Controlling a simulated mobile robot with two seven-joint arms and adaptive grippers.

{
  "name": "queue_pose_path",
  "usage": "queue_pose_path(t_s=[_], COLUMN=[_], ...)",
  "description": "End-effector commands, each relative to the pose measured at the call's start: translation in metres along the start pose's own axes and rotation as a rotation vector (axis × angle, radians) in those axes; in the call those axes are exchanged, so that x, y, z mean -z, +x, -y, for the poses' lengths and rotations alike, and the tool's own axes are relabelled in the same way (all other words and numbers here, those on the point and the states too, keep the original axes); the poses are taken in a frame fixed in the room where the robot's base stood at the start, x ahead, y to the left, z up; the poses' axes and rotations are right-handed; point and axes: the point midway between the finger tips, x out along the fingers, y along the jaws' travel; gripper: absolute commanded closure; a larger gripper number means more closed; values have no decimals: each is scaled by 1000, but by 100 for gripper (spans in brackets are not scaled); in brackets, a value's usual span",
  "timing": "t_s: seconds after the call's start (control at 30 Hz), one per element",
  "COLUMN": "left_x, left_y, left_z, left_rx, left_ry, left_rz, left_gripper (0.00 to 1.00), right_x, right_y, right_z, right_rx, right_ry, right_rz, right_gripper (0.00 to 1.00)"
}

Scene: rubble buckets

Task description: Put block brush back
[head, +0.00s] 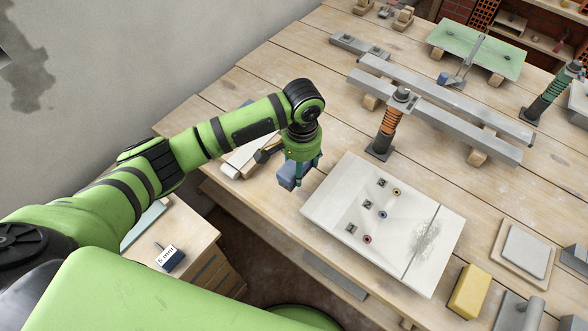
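My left gripper (300,176) reaches in from the left and points down above the near left edge of the wooden workbench (235,98). It appears shut on a small blue-grey block (289,177), which may be the block brush. Bristles cannot be made out, and the gripper partly hides the block. The block is held just left of a white board (338,190) with small rings and square pieces on it. My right gripper is not in view.
Pale bars (240,160) lie behind my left gripper. A spring post (392,125) stands beyond the white board, before long grey bars (440,97). A yellow block (468,291) is at lower right. A lower cabinet (190,228) carries a "5 mm" block (170,259).

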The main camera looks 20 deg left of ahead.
Motion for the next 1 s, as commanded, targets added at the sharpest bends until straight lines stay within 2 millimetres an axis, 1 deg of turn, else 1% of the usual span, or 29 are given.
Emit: queue_pose_path(t_s=[0.03,0.13,0.23,0.4,0.5,0.9,0.93,0.97,1.0], left_x=[-1,-1,-2,-2,-2,-1,-1,-1,-2], left_y=[3,9,15,40,49,55,54,54,54], left_z=[7,15,17,16,16,16,16,16,16], left_rx=[0,-1,-1,-2,-1,0,0,0,0], left_ry=[-2,-1,1,0,2,1,1,1,1], left_rz=[2,1,2,2,1,0,-1,-1,0], left_gripper=[74,74,74,74,74,74,25,13,13], right_x=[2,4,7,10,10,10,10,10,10], right_y=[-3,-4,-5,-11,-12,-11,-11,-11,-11], right_z=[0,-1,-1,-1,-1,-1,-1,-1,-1], right_rx=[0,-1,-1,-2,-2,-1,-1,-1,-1], right_ry=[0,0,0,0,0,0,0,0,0], right_rz=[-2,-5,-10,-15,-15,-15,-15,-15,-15], right_gripper=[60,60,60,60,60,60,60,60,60])
